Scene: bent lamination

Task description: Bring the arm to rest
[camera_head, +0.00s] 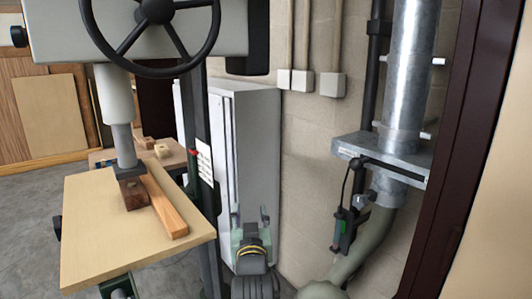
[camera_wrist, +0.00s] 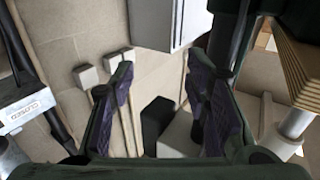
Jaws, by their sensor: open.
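My gripper (camera_head: 250,214) stands upright in the lower middle of the head view, in front of the grey cabinet and the block wall. Its two fingers point up and are apart, with nothing between them. The fingers also show in the wrist view, where my gripper (camera_wrist: 161,72) is open and empty against the wall. In the head view my arm comes in from the bottom edge. Most of its links are out of view.
A machine with a black handwheel (camera_head: 156,12) and a wooden table (camera_head: 105,244) stands at left, wood blocks under its ram. The grey cabinet (camera_head: 252,150) is behind my gripper. A metal duct (camera_head: 408,75) and a dark post (camera_head: 470,130) stand at right.

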